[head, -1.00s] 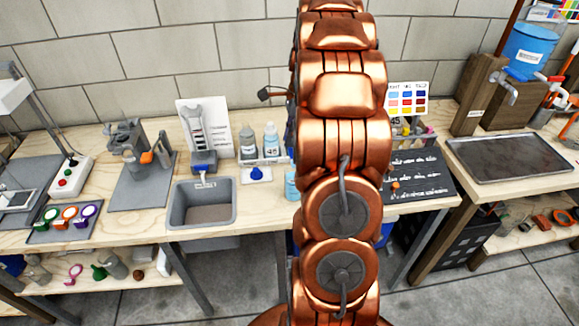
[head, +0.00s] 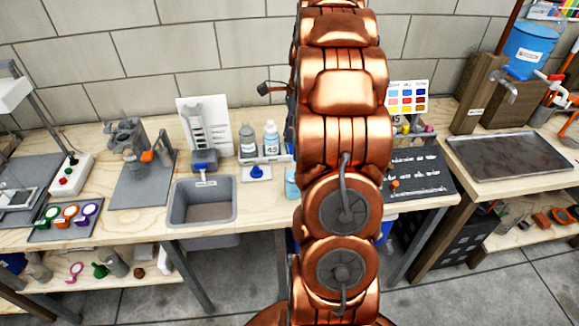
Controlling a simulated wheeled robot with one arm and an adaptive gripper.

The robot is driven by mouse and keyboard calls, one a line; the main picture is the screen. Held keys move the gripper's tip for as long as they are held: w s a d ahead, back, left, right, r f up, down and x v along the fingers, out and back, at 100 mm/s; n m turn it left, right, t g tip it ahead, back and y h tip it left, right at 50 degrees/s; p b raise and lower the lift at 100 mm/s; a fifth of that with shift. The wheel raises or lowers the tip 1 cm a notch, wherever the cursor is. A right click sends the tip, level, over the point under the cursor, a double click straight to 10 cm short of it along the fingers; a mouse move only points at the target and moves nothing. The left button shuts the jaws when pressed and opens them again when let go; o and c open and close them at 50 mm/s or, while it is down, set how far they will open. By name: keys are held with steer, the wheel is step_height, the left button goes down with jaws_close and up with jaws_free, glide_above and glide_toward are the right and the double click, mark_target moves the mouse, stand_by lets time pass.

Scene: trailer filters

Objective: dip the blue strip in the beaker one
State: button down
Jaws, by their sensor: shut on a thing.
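My copper arm stands upright through the middle of the head view and covers much of the bench behind it. My gripper is hidden behind the arm, so its jaws and anything in them do not show. I cannot make out the blue strip. A light blue container (head: 291,183) shows partly at the arm's left edge. I cannot tell whether it is a beaker, and no beaker marked one is readable.
A grey sink (head: 203,221) is set in the bench left of my arm. Two bottles (head: 271,140) and a small blue-knobbed item (head: 257,173) stand near it. To the right are a dark board (head: 425,185), a colour chart (head: 408,97) and a metal tray (head: 515,177).

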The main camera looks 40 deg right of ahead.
steer(key=shift+r+p, duration=0.95)
steer(key=shift+r, duration=1.55)
